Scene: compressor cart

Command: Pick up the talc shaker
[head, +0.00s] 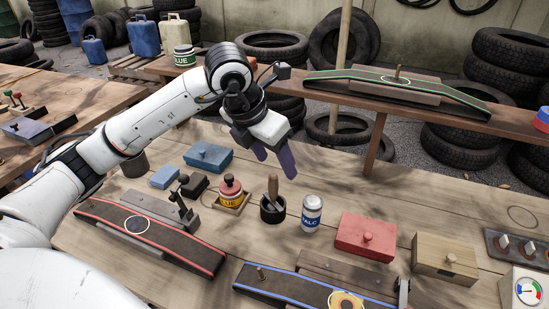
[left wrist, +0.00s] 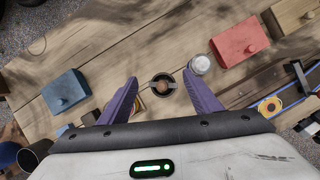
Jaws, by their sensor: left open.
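The talc shaker (head: 312,213) is a small white and blue bottle marked TALC, upright on the wooden table between a black cup and a red box. It also shows from above in the left wrist view (left wrist: 201,64), just beyond the right finger. My left gripper (head: 275,160) is open and empty, above the table, up and to the left of the shaker in the head view. In the left wrist view its purple fingers (left wrist: 161,92) stand wide apart, with the black cup showing between them. My right gripper is not in view.
The black cup (head: 272,209) with a wooden-handled tool stands left of the shaker, and the red box (head: 365,237) right of it. A blue-edged board (head: 300,290) lies in front. A raised shelf (head: 440,114) runs behind.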

